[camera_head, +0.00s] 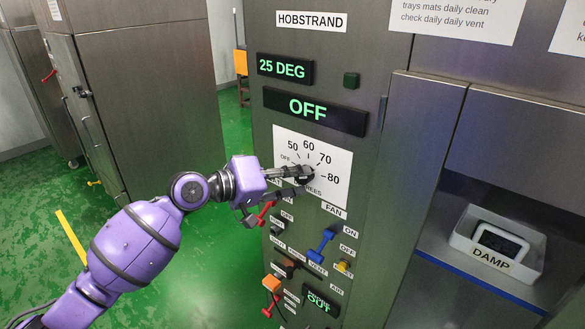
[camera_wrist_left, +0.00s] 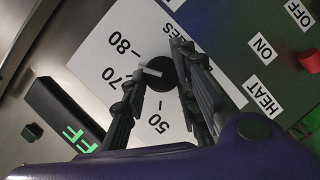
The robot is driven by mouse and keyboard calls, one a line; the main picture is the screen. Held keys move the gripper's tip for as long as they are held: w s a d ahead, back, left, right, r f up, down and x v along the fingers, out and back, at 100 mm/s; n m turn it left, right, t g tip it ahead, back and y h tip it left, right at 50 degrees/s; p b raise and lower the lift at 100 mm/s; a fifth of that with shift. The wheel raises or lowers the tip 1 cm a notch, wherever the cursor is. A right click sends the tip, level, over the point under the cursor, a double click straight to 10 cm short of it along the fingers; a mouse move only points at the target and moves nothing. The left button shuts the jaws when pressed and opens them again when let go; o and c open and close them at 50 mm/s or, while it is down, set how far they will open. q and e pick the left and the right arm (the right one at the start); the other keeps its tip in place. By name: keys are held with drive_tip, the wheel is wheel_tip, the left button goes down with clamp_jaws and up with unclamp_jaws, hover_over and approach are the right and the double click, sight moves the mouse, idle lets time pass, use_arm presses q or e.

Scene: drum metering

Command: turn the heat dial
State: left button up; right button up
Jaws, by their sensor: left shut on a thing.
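The heat dial (camera_head: 304,175) is a round black knob on a white scale card (camera_head: 335,160) marked OFF, 50, 60, 70 and 80 on the steel cabinet front. My left gripper (camera_head: 303,181) is at the dial, its fingers on either side of it and shut on it. In the left wrist view the dial (camera_wrist_left: 163,74) sits between the fingertips. Its white mark faces the 70 and 80 side; the exact setting I cannot tell. The fingers cover part of the scale. The display (camera_head: 308,109) above reads OFF. My right gripper is not in view.
A display (camera_head: 284,69) reads 25 DEG. Below the dial are a red lever (camera_head: 266,213), a blue fan lever (camera_head: 321,245) and several smaller switches close to my gripper. A white tray (camera_head: 459,243) with a DAMP label stands in the recess at right.

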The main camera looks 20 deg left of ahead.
use_arm(q)
drive_tip(key=m+y+p, duration=0.1)
drive_tip(key=p, duration=0.1)
drive_tip(key=r+m+p, duration=0.1)
drive_tip(key=m+p, duration=0.1)
drive_tip(key=shift+d+r+y, duration=0.15)
drive_tip(key=shift+d+y, duration=0.2)
drive_tip(key=shift+y, duration=0.05)
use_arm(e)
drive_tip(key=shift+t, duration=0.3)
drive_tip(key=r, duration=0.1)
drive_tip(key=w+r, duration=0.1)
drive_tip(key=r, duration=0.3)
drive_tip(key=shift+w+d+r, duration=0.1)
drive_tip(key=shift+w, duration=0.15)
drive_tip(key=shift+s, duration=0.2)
use_arm(q)
drive_tip(key=o, duration=0.9)
drive_tip(key=shift+s, duration=0.1)
drive_tip(key=shift+o, duration=0.6)
drive_tip(key=shift+d, duration=0.15)
drive_tip(key=shift+f, duration=0.2)
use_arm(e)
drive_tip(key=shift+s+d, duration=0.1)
use_arm(q)
drive_tip(key=shift+f, duration=0.15)
drive_tip(key=shift+s+a, duration=0.1)
drive_tip(key=shift+a, duration=0.1)
